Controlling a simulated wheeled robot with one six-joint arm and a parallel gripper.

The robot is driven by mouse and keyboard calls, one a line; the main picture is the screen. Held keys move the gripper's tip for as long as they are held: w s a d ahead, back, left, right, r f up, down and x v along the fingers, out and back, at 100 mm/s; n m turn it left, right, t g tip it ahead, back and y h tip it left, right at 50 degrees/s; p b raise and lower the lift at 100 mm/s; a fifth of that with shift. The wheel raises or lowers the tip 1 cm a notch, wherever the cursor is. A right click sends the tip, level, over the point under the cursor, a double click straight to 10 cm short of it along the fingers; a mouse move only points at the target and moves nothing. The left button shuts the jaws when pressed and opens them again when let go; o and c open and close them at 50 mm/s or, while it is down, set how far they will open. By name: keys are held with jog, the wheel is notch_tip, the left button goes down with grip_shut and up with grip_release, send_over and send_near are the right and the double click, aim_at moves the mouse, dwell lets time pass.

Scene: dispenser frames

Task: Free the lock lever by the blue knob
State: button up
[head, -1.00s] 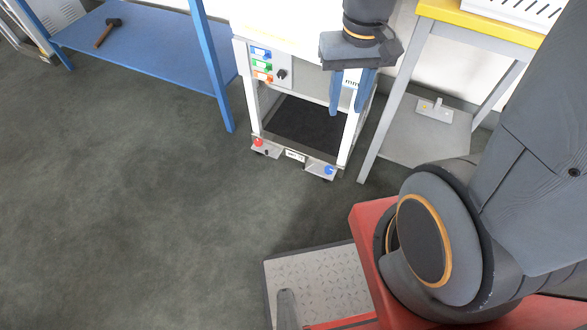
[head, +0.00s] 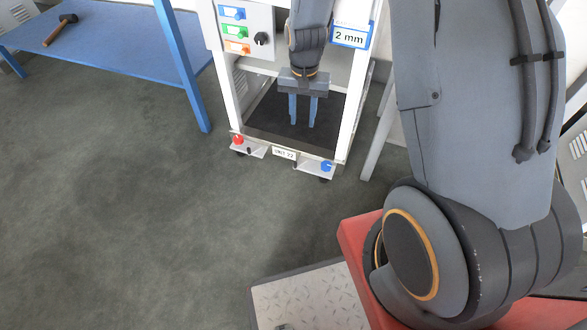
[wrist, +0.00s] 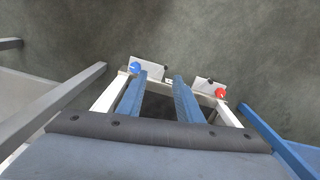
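The blue knob (head: 327,165) sits on a small pale plate at the lower right front corner of the white dispenser frame (head: 352,110). It also shows in the wrist view (wrist: 135,67), left of the fingertips. A small dark piece (wrist: 166,69) on the same plate may be the lock lever; its position is too small to read. My gripper (head: 302,126) is open and empty, its two blue fingers apart and pointing down. In the head view it appears over the frame's dark lower tray, above and left of the blue knob. It touches neither knob nor lever.
A red knob (head: 238,140) on a similar plate marks the frame's other front corner. A label (head: 284,154) sits between the plates. A blue table (head: 110,50) with a hammer (head: 60,30) stands left. Grey floor (head: 130,210) in front is clear.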

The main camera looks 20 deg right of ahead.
aim_at(295, 163)
jog(key=w+f+b, duration=0.2)
jog(key=f+b, duration=0.1)
jog(key=f, duration=0.5)
jog(key=w+f+m+b, duration=0.1)
jog(key=w+f+b, duration=0.2)
jog(key=f, duration=0.5)
jog(key=w+f+m+b, duration=0.1)
jog(key=w+f+b, duration=0.2)
jog(key=f+b, duration=0.2)
notch_tip(295, 163, down, 4)
jog(key=shift+r, duration=0.15)
jog(key=shift+f+b, duration=2.05)
jog(key=shift+f, duration=1.9)
jog(key=shift+c, duration=0.2)
grip_shut()
